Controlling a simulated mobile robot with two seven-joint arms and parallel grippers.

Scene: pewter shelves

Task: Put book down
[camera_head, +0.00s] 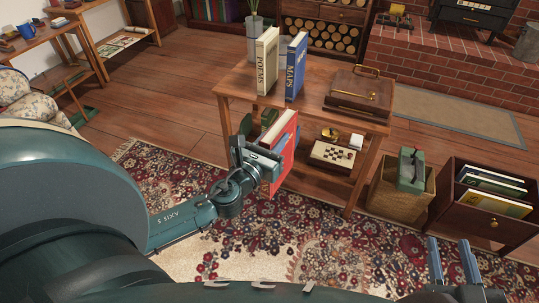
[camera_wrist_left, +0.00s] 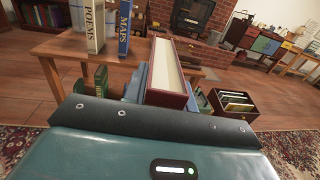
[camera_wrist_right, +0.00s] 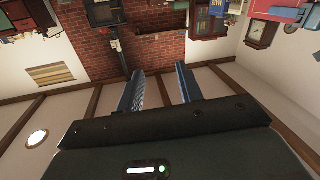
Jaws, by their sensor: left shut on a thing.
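A red book (camera_head: 283,150) is held upright by my left gripper (camera_head: 262,160) in front of the wooden table's left part. In the left wrist view the book (camera_wrist_left: 167,75) shows its pale page edge between the blue fingers. The table (camera_head: 240,80) bears a cream POEMS book (camera_head: 267,62) and a blue MAPS book (camera_head: 296,68), both standing upright side by side. They also show in the left wrist view. My right gripper (camera_head: 453,262) is at the lower right, its two fingers apart and empty; the right wrist view (camera_wrist_right: 160,88) shows this too.
A brown case (camera_head: 358,92) takes up the table's right part. A chessboard (camera_head: 333,155) and small items lie on its lower shelf. A crate with a green object (camera_head: 411,170) and a drawer box of books (camera_head: 495,192) stand at right. Clear tabletop lies left of POEMS.

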